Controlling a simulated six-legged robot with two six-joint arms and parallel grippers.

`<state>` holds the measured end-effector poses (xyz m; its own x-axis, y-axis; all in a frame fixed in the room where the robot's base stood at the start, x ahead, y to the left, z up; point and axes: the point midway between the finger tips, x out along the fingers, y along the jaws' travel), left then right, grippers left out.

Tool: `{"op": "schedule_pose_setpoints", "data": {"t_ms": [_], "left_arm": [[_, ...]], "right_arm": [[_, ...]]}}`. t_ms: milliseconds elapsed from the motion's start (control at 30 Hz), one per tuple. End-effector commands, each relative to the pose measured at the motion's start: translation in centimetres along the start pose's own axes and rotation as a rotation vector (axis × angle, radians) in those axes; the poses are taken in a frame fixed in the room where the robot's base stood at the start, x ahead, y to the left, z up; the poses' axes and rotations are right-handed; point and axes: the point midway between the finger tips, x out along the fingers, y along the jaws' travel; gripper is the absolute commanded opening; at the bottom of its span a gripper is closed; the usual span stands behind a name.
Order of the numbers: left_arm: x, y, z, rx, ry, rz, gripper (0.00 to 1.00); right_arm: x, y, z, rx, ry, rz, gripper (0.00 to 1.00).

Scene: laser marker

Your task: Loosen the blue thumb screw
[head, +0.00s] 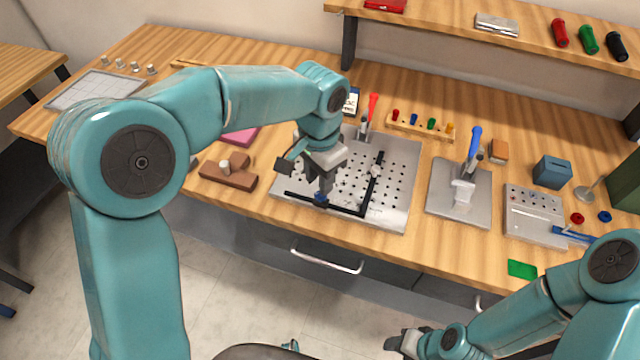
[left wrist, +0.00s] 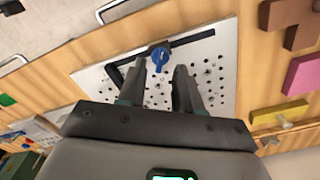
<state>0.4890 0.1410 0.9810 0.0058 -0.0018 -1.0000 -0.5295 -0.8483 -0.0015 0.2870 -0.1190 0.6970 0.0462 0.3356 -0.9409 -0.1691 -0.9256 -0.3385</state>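The blue thumb screw (head: 320,198) sits on the black L-shaped bar (head: 340,208) near the front edge of the perforated plate (head: 400,165). My left gripper (head: 322,190) points down right above the screw. In the left wrist view the blue screw (left wrist: 160,56) shows at the tips of my left gripper (left wrist: 162,70), whose fingers are apart with a gap between them. I cannot tell whether a finger touches it. My right gripper (head: 403,344) is low at the bottom of the head view, away from the bench, and its fingers are unclear.
A red-handled clamp (head: 370,110) stands at the plate's back edge. A blue-handled clamp (head: 472,150) on a grey base is to the right. Brown wooden blocks (head: 228,177) lie left of the plate. A rack of coloured pegs (head: 420,125) is behind it.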

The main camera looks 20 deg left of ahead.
Motion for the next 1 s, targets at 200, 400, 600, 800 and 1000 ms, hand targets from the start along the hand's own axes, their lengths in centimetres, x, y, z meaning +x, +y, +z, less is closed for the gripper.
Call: {"op": "schedule_pose_setpoints", "data": {"t_ms": [200, 400, 600, 800, 1000], "left_arm": [[2.8, -0.1, -0.1, -0.001, -0.002, 0.001, 0.34], [3.3, -0.1, -0.3, 0.000, 0.000, 0.000, 0.34], [3.3, -0.1, -0.3, 0.000, 0.000, 0.000, 0.18], [3.2, -0.1, -0.3, 0.000, 0.000, 0.000, 0.00], [3.2, -0.2, -0.2, -0.018, -0.002, 0.000, 0.00]], "right_arm": [[0.0, 0.0, 0.0, 0.000, 0.001, 0.000, 0.48], [0.0, 0.0, 0.0, 0.000, 0.001, 0.000, 0.48], [0.0, 0.0, 0.0, 0.000, 0.001, 0.000, 0.48], [0.0, 0.0, 0.0, 0.000, 0.001, 0.000, 0.48], [0.1, 0.0, 0.0, 0.000, 0.001, 0.000, 0.48]]}}
